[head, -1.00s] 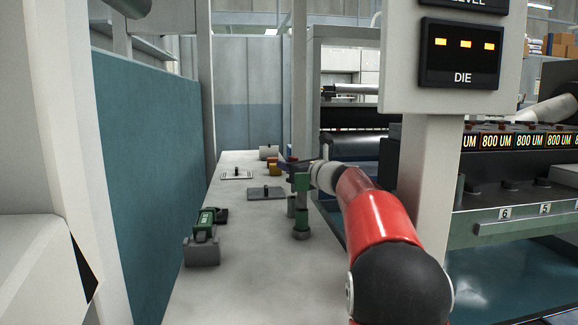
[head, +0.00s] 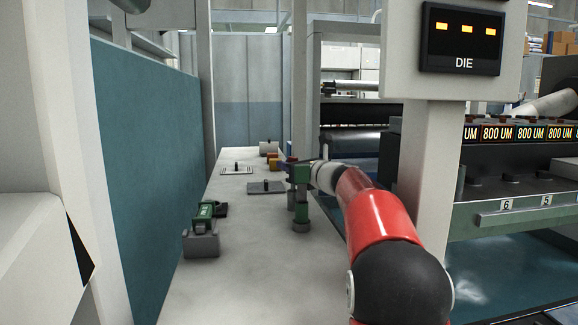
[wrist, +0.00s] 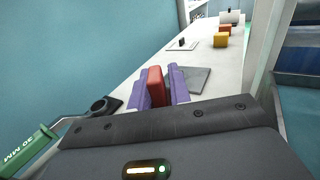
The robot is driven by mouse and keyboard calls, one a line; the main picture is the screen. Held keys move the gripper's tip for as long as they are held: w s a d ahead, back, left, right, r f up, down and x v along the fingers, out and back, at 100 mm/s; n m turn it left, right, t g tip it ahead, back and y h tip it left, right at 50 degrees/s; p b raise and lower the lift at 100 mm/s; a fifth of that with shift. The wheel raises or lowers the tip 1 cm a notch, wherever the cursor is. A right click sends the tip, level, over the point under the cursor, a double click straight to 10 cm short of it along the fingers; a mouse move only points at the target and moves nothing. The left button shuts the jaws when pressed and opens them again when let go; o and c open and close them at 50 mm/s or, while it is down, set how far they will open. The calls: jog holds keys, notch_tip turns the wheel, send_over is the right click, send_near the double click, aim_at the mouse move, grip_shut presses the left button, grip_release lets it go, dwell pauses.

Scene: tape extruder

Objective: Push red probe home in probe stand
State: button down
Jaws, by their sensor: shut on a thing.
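In the wrist view, my gripper (wrist: 158,83) has two purple fingers shut on a red block-like piece, which I take as the red probe (wrist: 155,87). The probe sits upright between the fingers, and its lower end is hidden behind the gripper body. In the head view, my gripper (head: 293,163) is small and partly hidden at the end of the red arm, above the far half of the bench.
The long pale bench (head: 240,285) is clear at the front. A green tool (head: 204,213) lies on a grey block (head: 201,246) at left. A dark plate (head: 266,187) and a white plate (head: 237,170) lie farther back. A teal wall and a machine flank the bench.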

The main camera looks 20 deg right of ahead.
jog(key=shift+f+b, duration=1.75)
jog(key=shift+f, duration=0.4)
jog(key=c, duration=1.2)
grip_release()
jog(key=shift+r, duration=0.1)
notch_tip(320, 180, up, 20)
jog(key=p, duration=0.9)
jog(key=shift+s, duration=0.1)
